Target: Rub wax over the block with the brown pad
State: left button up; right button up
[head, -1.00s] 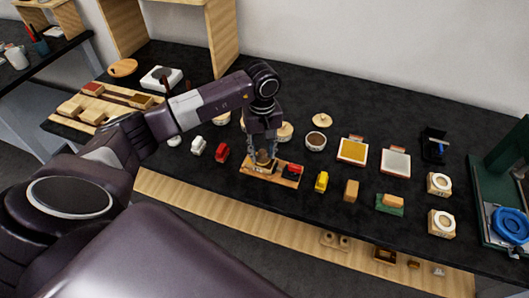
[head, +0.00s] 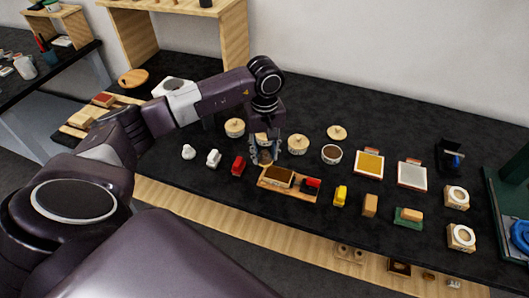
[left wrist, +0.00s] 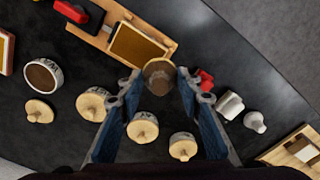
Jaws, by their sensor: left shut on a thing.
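The block (head: 278,175) has a dark brown top and sits in a wooden holder board (head: 264,184) on the black table. In the left wrist view the block (left wrist: 137,48) lies just beyond my fingers. My left gripper (head: 264,156) is behind and to the left of the block in the head view. It is shut on the brown pad (left wrist: 158,74), a round piece between the fingertips. The pad appears beside the block, not over it; whether its edge touches the holder I cannot tell. My right gripper is not in view.
A red and black piece (head: 311,185) sits on the board's right end. An open jar of brown paste (head: 332,154) stands behind it. Lidded jars (head: 298,144), a red piece (head: 238,166) and white pieces (head: 213,159) surround the gripper.

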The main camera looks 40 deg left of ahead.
pick_arm(q)
jog(key=shift+a+r+p, duration=0.1)
jog(key=shift+r+p, duration=0.3)
jog(key=shift+r, duration=0.55)
jog(key=shift+a+r+p, duration=0.1)
jog(key=shift+r+p, duration=0.25)
jog(key=shift+r, duration=0.65)
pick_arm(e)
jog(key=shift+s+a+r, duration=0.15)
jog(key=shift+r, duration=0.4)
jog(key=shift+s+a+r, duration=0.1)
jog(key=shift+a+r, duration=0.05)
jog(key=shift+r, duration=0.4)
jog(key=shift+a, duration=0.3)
